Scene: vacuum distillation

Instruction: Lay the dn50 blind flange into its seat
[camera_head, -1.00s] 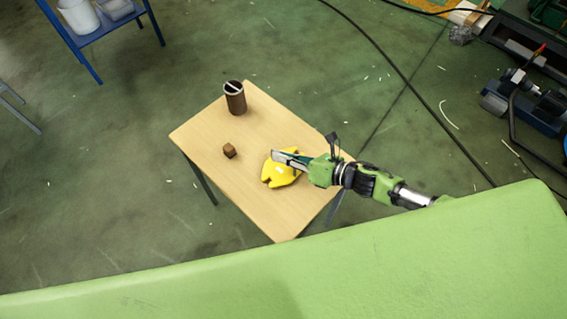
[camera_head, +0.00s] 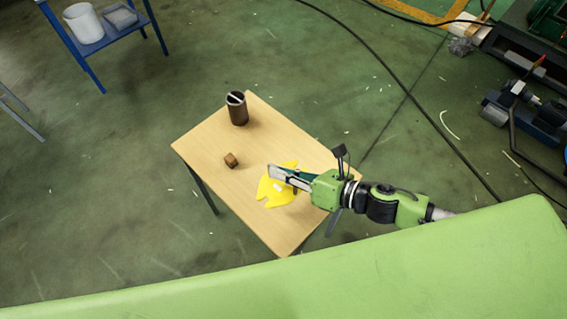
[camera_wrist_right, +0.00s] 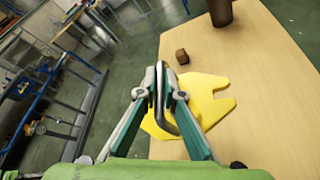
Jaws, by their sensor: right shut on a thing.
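My right gripper (camera_head: 277,175) is over the table, above a flat yellow piece (camera_head: 267,193) with notched edges. In the right wrist view the gripper (camera_wrist_right: 163,85) is shut on a thin grey disc seen edge-on, which looks like the blind flange (camera_wrist_right: 162,110). The fingers hide part of the disc and part of the yellow piece (camera_wrist_right: 207,103). The disc appears upright and above the yellow piece; I cannot tell whether they touch. The yellow piece may be the seat, but no recess is clear. My left gripper is not in view.
The light wooden table (camera_head: 205,140) also carries a small brown cube (camera_head: 231,160) and a dark brown cylindrical container (camera_head: 238,110). The table's left part is mostly clear. A blue shelf (camera_head: 95,45) with white tubs stands at the upper left. Cables cross the floor.

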